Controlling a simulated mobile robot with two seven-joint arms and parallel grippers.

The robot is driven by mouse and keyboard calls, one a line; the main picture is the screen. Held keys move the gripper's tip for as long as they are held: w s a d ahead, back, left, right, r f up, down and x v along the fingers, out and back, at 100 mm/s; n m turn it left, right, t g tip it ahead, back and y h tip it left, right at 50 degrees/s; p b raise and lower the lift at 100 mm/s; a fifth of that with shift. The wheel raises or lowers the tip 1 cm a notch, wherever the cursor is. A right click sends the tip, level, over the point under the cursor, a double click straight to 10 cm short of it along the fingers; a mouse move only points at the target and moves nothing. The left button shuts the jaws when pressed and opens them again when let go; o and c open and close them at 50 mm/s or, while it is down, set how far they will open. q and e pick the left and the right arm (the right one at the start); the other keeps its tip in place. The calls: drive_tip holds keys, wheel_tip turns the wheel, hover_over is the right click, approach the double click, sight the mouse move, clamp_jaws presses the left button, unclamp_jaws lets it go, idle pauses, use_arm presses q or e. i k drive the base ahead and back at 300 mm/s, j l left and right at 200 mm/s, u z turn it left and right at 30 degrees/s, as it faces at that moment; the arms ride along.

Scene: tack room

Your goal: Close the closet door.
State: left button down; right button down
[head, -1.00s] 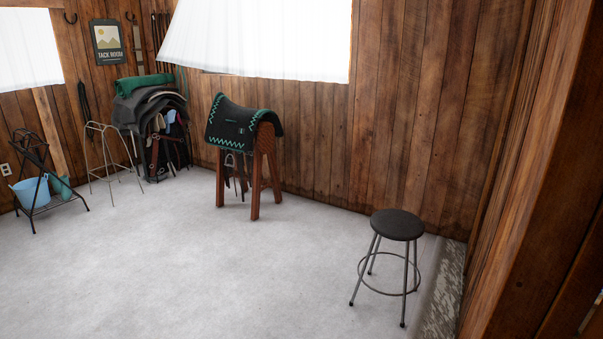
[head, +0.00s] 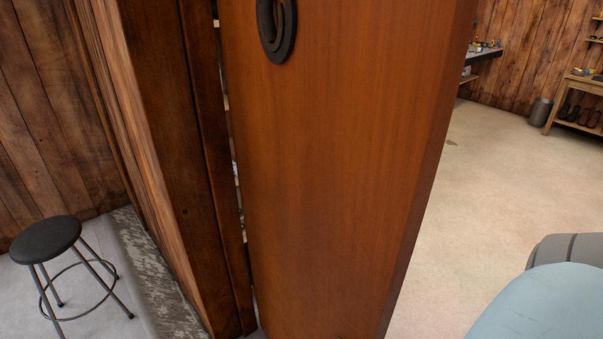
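A reddish-brown wooden door (head: 330,170) fills the middle of the head view, close to me. It stands ajar beside a dark wooden frame (head: 185,170), with a narrow gap along its left edge. A dark, curved metal piece (head: 277,28) is on the door's face near the top. I cannot tell for sure whether this is the closet door. Neither of my grippers shows in the head view.
A dark round stool (head: 47,240) stands at the lower left. Right of the door is open pale floor (head: 475,190), with a wooden shelf (head: 577,105) and a grey bin (head: 541,112) at the back. A rounded grey and light-blue shape (head: 550,300) fills the lower right corner.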

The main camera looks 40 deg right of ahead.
sight(340, 111)
drive_tip(key=j+z, duration=0.2)
drive_tip(key=z, duration=0.25)
drive_tip(key=j+z, duration=0.25)
drive_tip(key=z, duration=0.25)
drive_tip(key=j+z, duration=0.25)
drive_tip(key=z, duration=0.2)
drive_tip(key=k+j+z, duration=0.2)
drive_tip(key=j, duration=0.15)
drive_tip(key=j+z, duration=0.15)
drive_tip(key=j, duration=0.25)
drive_tip(key=k+j+z, duration=0.2)
drive_tip(key=j, duration=0.1)
